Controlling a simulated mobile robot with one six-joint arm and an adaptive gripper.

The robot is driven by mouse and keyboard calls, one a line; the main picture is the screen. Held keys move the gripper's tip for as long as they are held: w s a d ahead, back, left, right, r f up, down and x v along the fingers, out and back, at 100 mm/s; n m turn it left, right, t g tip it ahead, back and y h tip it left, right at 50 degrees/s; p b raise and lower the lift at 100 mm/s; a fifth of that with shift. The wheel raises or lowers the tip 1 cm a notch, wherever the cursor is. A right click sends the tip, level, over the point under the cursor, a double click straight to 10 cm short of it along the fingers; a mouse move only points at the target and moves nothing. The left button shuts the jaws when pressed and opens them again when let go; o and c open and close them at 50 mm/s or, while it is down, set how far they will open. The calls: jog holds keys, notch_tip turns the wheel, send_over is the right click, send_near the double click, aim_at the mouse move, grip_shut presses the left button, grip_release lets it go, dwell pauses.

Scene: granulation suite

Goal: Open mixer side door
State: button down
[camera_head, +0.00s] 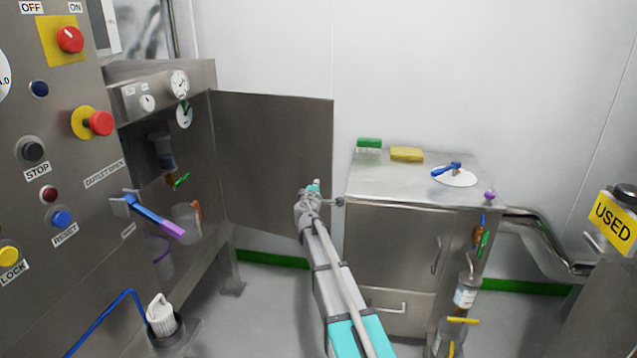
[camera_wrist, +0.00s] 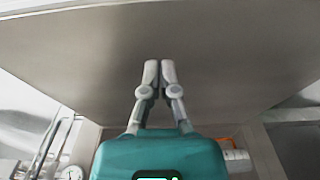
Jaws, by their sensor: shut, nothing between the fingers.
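The mixer side door (camera_head: 272,160) is a flat grey metal panel. It stands swung wide out from the mixer cabinet (camera_head: 165,80), whose inside shows gauges and containers. My gripper (camera_head: 315,186) is in front of the door's lower right part in the head view. In the wrist view my gripper (camera_wrist: 159,66) has its two fingers together with nothing between them, and the door (camera_wrist: 215,50) fills most of the picture beyond them. I cannot tell whether the fingertips touch the door.
A steel cabinet (camera_head: 395,240) with a green block (camera_head: 369,143) and a yellow block (camera_head: 407,154) on top stands right of my arm.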

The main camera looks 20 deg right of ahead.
jog(key=s+d, duration=0.1)
jog(key=s, duration=0.7)
jog(key=shift+s, duration=0.35)
jog(key=s+f+m+g, duration=1.05)
jog(key=s+f, duration=0.25)
jog(key=s, duration=0.4)
jog(key=s+a+f+m+g+y, duration=0.1)
jog(key=s+a+f+g+y, duration=0.25)
jog(key=s+a, duration=0.3)
jog(key=s+a+f+m+g+y, duration=0.2)
jog(key=s+a+y, duration=0.2)
jog(key=s+a, duration=0.3)
notch_tip(320, 180, up, 28)
jog(key=s+p, duration=0.1)
jog(key=p, duration=2.7)
jog(key=shift+s+d, duration=0.25)
jog(key=shift+s, duration=0.15)
